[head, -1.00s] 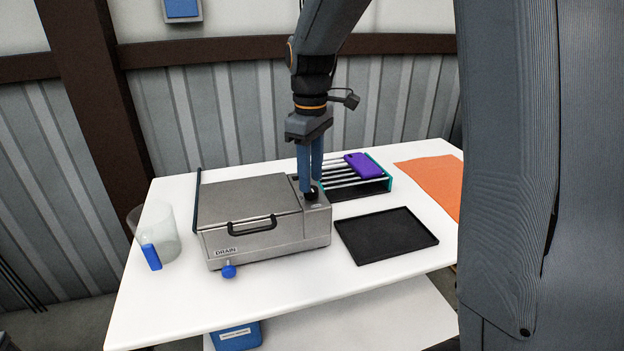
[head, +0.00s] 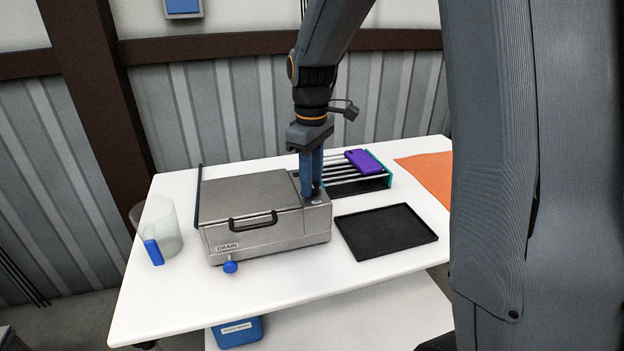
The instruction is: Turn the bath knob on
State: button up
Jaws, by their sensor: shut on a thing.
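The bath is a grey metal box (head: 255,235) on the white table, with its lid down and a dark handle on the front. Its knob (head: 310,196) is a small dark knob on top at the right end. My gripper (head: 311,192) points straight down over that end, its blue fingers shut on the knob. The fingers hide most of the knob, and its turn angle cannot be read. A blue drain knob (head: 230,267) sticks out low at the front left, under a "DRAIN" label.
A clear jug (head: 158,230) with a blue handle stands left of the bath. A black tray (head: 386,231) lies to the right. Behind it is a rack (head: 345,189) with a purple item (head: 363,161). An orange mat (head: 428,176) lies at the far right.

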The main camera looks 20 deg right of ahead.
jog(key=m+p, duration=0.2)
jog(key=m, duration=0.2)
jog(key=shift+r, duration=0.1)
jog(key=m+p, duration=0.2)
jog(key=m, duration=0.3)
jog(key=shift+m, duration=0.3)
jog(key=m+p, duration=0.2)
jog(key=m, duration=0.2)
jog(key=shift+m+p, duration=0.45)
jog(key=shift+m, duration=1.75)
jog(key=o, duration=0.8)
